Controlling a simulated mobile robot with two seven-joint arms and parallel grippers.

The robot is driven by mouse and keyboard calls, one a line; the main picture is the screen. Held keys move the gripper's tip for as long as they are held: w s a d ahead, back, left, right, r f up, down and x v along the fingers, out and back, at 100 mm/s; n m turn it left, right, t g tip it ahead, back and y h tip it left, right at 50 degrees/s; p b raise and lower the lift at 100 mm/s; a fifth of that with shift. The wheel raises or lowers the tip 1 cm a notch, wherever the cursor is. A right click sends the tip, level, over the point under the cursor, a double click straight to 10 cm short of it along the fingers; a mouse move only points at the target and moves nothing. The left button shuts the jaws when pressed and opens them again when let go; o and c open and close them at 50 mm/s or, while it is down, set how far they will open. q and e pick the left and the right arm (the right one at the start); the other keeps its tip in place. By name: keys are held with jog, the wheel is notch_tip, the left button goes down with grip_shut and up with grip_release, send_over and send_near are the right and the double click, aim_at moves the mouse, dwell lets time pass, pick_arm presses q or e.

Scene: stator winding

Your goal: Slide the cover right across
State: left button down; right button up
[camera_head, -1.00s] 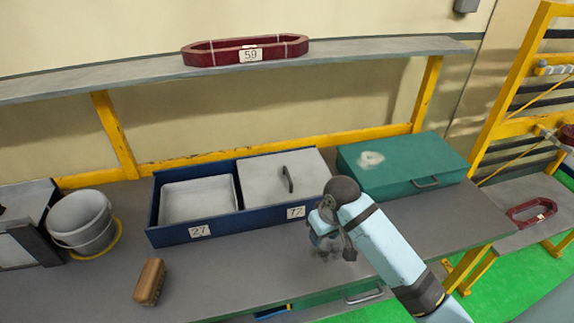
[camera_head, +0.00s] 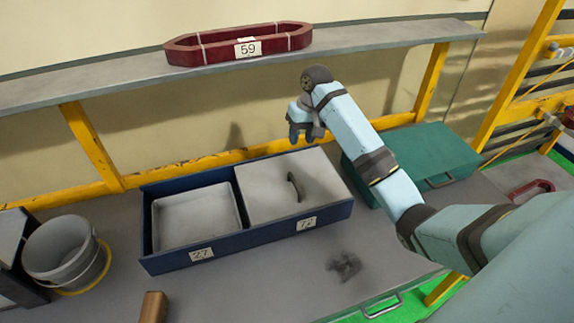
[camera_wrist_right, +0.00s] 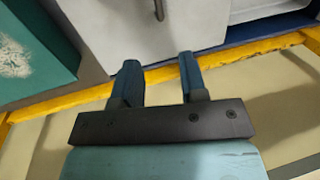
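The cover (camera_head: 270,185), a pale grey lid with a dark upright handle (camera_head: 295,187), lies over the right compartment of the long blue box (camera_head: 247,239). The left compartment (camera_head: 195,216) is uncovered and shows a pale grey inside. My right gripper (camera_head: 302,137) hangs above and behind the cover, apart from it. In the right wrist view my right gripper (camera_wrist_right: 158,80) is open, with nothing between its fingers; the cover (camera_wrist_right: 155,25) and part of its handle show beyond them. My left gripper is not in view.
A green case (camera_head: 425,150) stands right of the blue box. A grey bucket (camera_head: 65,252) is at the left, and a brown block (camera_head: 153,307) lies in front. A red frame marked 59 (camera_head: 240,45) rests on the shelf (camera_head: 110,80) above.

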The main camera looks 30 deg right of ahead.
aim_at(292, 175)
jog(key=f, duration=0.4)
jog(key=a+f+p, duration=0.1)
jog(key=f, duration=0.3)
jog(key=a+f, duration=0.1)
jog(key=f, duration=0.3)
jog(key=shift+a+f+p, duration=0.25)
jog(key=shift+f+p, duration=0.05)
jog(key=shift+f, duration=0.05)
grip_shut()
